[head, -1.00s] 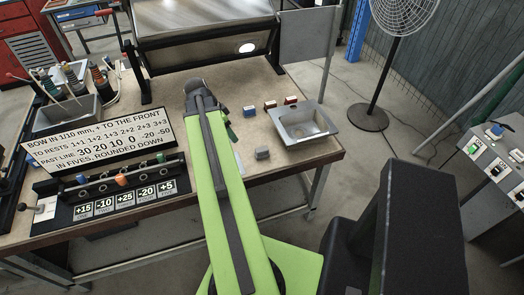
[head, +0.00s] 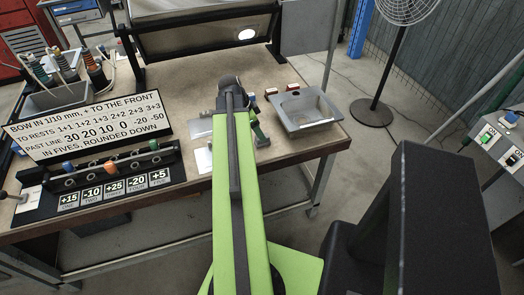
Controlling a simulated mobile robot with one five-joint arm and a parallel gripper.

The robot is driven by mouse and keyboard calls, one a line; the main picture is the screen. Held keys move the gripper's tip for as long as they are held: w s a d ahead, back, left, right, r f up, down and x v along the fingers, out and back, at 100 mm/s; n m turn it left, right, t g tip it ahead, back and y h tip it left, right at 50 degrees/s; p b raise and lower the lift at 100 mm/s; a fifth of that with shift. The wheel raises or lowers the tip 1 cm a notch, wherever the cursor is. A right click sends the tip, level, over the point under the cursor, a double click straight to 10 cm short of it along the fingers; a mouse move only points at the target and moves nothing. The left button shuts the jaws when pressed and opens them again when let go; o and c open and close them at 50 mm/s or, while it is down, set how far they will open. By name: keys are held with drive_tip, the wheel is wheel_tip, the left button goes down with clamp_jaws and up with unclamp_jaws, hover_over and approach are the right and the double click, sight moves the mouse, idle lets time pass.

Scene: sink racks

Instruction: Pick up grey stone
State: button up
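My green arm reaches over the bench, and my gripper (head: 260,136) is low over the bench top, left of the metal tray. It is small and partly hidden by the arm, so I cannot tell whether its fingers are open or shut. The small grey stone is not clearly visible now. Its former place on the bench, front left of the tray, is covered by my gripper, and I cannot tell whether the gripper touches it.
A metal tray (head: 290,124) stands at the bench's right corner. Two red blocks (head: 271,91) and a blue block (head: 253,97) lie behind my gripper. A lettered sign (head: 85,128) and a rack with number labels (head: 120,185) fill the left. Bench front right is bare.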

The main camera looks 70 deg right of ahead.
sight(258, 144)
drive_tip(key=shift+s+d+f, duration=0.1)
drive_tip(key=shift+f, duration=0.25)
drive_tip(key=b+x, duration=0.5)
drive_tip(key=shift+d+f, duration=0.1)
drive_tip(key=shift+f, duration=0.2)
drive_tip(key=shift+r, duration=0.2)
drive_tip(key=shift+c, duration=0.5)
clamp_jaws()
